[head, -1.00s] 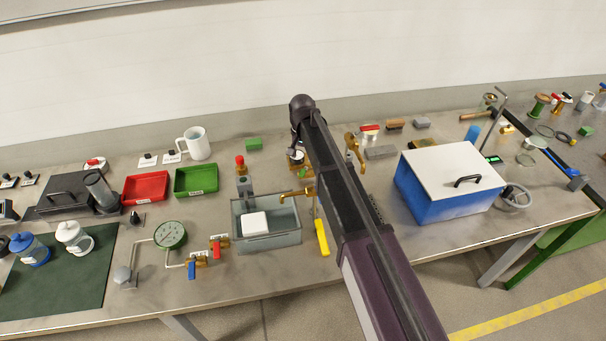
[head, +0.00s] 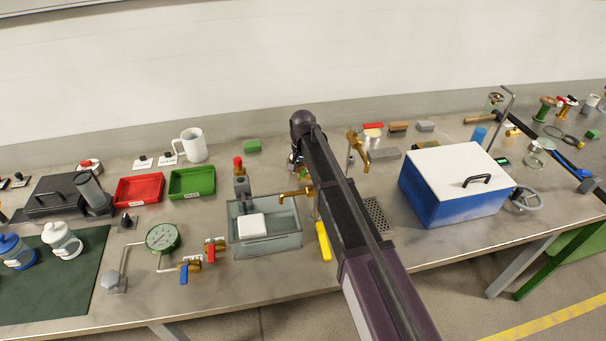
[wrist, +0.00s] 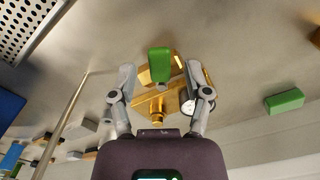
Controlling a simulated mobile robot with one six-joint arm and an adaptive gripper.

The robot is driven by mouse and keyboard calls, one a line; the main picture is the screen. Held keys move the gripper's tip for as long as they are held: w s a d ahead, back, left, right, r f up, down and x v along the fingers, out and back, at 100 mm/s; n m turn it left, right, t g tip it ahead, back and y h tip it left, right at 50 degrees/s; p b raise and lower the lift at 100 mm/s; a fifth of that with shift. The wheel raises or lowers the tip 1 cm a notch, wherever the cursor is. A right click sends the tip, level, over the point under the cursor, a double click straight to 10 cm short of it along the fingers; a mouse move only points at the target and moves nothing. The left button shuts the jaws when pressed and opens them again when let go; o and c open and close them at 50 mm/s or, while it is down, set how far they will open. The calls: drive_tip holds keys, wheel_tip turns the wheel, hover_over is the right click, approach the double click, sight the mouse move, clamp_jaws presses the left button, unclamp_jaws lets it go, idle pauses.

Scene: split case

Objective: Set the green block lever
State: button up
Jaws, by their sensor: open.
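In the wrist view the green lever (wrist: 160,63) stands out from a brass block (wrist: 152,101). My gripper (wrist: 160,74) is open, with one finger on each side of the lever. Gaps show between the lever and both fingers, so it is not held. A small round white-faced part (wrist: 188,106) on the block is partly hidden by the right finger. In the head view my arm hides the lever and most of the brass block, and the fingers cannot be made out.
A loose green block (wrist: 284,100) lies to the right in the wrist view; it also shows in the head view (head: 252,146). A brass tap (head: 297,194) over a grey basin (head: 266,243), another brass tap (head: 358,145) and a blue box (head: 448,202) stand around my arm.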

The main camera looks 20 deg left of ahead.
drive_tip(key=shift+f, duration=0.1)
drive_tip(key=shift+c, duration=0.2)
clamp_jaws()
drive_tip(key=shift+d+n, duration=0.1)
drive_tip(key=shift+n, duration=0.2)
drive_tip(key=shift+d+n, duration=0.35)
drive_tip(key=shift+n, duration=0.75)
drive_tip(key=shift+w+d+n, duration=0.15)
drive_tip(key=shift+d+n, duration=0.15)
drive_tip(key=shift+n, duration=0.5)
drive_tip(key=shift+w+d+n, duration=0.15)
drive_tip(key=shift+d+n, duration=0.1)
drive_tip(key=shift+n, duration=0.55)
